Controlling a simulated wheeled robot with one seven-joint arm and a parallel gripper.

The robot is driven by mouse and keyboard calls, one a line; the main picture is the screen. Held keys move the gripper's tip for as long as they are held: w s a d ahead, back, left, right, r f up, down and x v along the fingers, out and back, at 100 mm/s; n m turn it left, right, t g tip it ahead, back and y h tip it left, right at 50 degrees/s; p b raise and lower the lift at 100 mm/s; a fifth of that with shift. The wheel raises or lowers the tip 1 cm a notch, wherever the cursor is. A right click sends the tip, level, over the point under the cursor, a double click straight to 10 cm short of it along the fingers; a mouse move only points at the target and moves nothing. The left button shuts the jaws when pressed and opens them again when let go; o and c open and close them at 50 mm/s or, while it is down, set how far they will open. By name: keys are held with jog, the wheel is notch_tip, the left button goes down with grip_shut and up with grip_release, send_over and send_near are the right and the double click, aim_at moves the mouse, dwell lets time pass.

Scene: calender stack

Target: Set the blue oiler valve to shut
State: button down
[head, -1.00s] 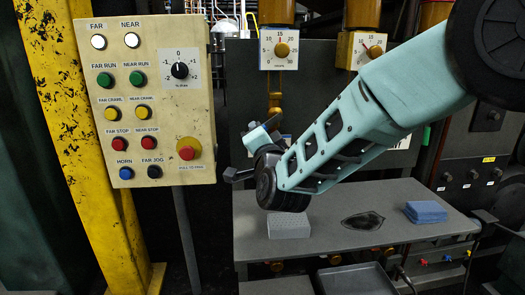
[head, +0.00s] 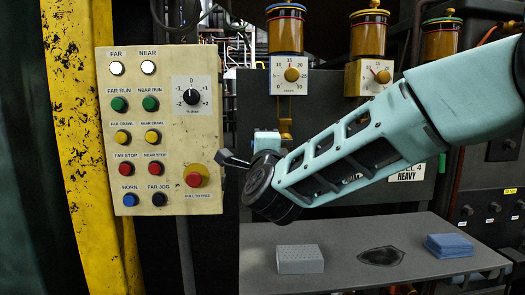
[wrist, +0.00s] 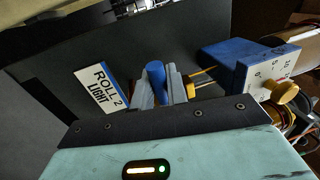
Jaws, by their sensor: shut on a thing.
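The blue oiler is the left one in the head view, an amber cup with a blue band (head: 285,28) above a white dial plate with a yellow knob (head: 291,75). In the wrist view its blue box (wrist: 228,62) stands right of my gripper. My gripper (wrist: 158,88) is shut on the blue valve handle (wrist: 156,78), with a grey finger on each side. The handle stands roughly across the thin yellow pipe (wrist: 203,77). In the head view my gripper (head: 265,141) is below and left of the dial, and my wrist hides most of the valve.
A cream control panel (head: 160,130) with several buttons stands close left of my gripper. Two more oilers (head: 369,35) (head: 442,38) are to the right. A grey table (head: 350,250) below holds a grey block (head: 300,260) and blue cloths (head: 450,245). A "ROLL 2 LIGHT" label (wrist: 102,85) is beside the valve.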

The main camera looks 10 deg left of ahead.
dwell(0.4)
jog(key=c, duration=1.4)
grip_release()
jog(key=shift+s, duration=0.1)
jog(key=p+v, duration=0.1)
jog(key=v, duration=1.6)
jog(key=shift+p, duration=0.4)
jog(key=shift+s+f, duration=0.1)
